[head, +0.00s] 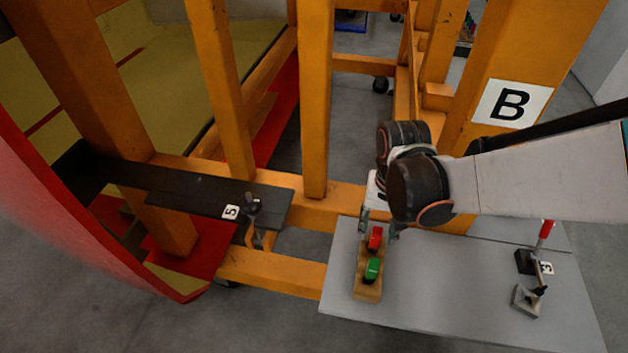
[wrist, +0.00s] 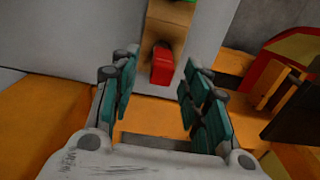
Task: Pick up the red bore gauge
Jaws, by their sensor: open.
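The red bore gauge (head: 375,239) is a small red block-shaped piece at the far end of a wooden holder (head: 368,291) on the grey table. A green gauge (head: 372,268) sits nearer in the same holder. My gripper (head: 379,230) is open above the far end of the holder, with its fingers on either side of the red gauge in the picture. In the wrist view, the red gauge (wrist: 162,67) shows between the open fingers (wrist: 162,72), apart from both. The exact height gap is hard to tell. My arm comes in from the right.
The grey table (head: 450,285) is mostly clear between the holder and a stand with a red-topped part (head: 526,298) at right. Orange frame posts (head: 316,100) rise behind the table. A black plate (head: 205,190) with a clamp (head: 252,206) lies at left.

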